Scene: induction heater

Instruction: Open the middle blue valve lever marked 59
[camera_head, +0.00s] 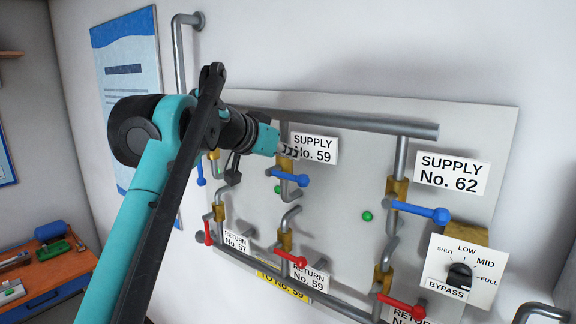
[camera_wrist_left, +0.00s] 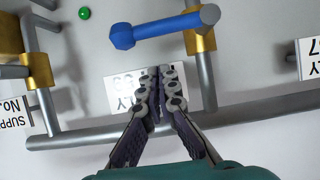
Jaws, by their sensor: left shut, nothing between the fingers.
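The middle blue valve lever (camera_head: 292,177) lies crosswise to its pipe on a brass valve, below the sign SUPPLY No. 59 (camera_head: 318,148). In the left wrist view, upside down, the blue lever (camera_wrist_left: 165,27) is at the top, crossing the pipe beside the brass body (camera_wrist_left: 200,42). My left gripper (camera_head: 289,150) is shut and empty, in front of the panel just above the lever. Its closed fingertips (camera_wrist_left: 162,70) in the wrist view cover part of the No. 59 sign (camera_wrist_left: 118,92) and are apart from the lever. My right gripper is not in view.
The SUPPLY No. 62 lever (camera_head: 420,212) sticks out at right, near the bypass dial (camera_head: 459,276). Another blue lever (camera_head: 200,175) hangs at left, partly behind my arm. Red return levers (camera_head: 291,258) are below. The top pipe (camera_head: 350,120) runs across the panel.

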